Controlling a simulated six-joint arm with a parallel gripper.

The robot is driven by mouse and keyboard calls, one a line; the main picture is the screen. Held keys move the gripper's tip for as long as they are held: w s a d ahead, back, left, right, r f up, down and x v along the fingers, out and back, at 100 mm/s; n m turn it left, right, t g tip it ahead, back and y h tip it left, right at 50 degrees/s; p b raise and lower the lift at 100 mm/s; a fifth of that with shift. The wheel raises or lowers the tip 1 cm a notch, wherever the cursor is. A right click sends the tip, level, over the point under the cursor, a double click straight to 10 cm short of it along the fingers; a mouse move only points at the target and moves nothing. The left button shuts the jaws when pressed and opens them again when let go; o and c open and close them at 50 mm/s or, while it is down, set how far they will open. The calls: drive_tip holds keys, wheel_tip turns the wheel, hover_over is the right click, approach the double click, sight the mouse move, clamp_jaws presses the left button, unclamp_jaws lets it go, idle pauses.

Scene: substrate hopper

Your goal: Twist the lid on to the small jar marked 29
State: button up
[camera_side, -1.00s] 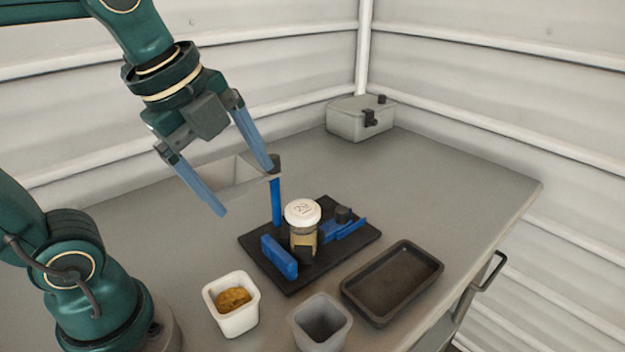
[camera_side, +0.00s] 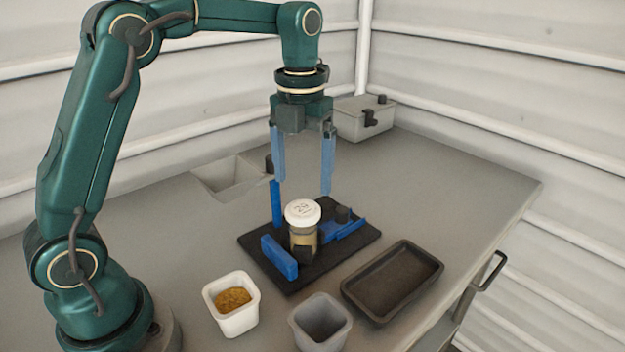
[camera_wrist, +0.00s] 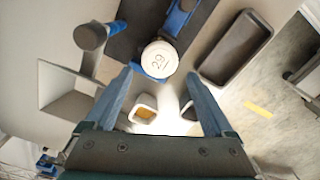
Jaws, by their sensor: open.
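The small jar (camera_side: 304,240) stands upright in a holder on the black base plate (camera_side: 362,238). A white lid (camera_side: 302,212) marked 29 sits on top of it, and I cannot tell how tightly. In the wrist view the lid (camera_wrist: 159,59) shows face-on, just beyond my fingertips. My gripper (camera_side: 303,195) points down above the jar, its two blue fingers spread apart and empty. In the wrist view the gripper (camera_wrist: 159,74) has one finger on each side of the lid's line, touching nothing.
A blue block (camera_side: 279,257) and a blue post (camera_side: 276,203) stand on the plate near the jar. In front are a white cup with golden-brown contents (camera_side: 231,305), a grey cup (camera_side: 320,323) and a dark tray (camera_side: 392,281). A grey box (camera_side: 360,120) stands behind.

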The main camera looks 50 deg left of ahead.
sight(303, 208)
wheel_tip(303, 208, down, 7)
drive_tip(key=shift+f, duration=0.1)
drive_tip(key=shift+f+n, duration=0.3)
drive_tip(key=n, duration=0.5)
drive_tip(key=shift+n, duration=0.3)
drive_tip(key=n, duration=0.5)
drive_tip(key=shift+r, duration=0.1)
drive_tip(key=n, duration=1.2)
drive_tip(key=c, duration=0.8)
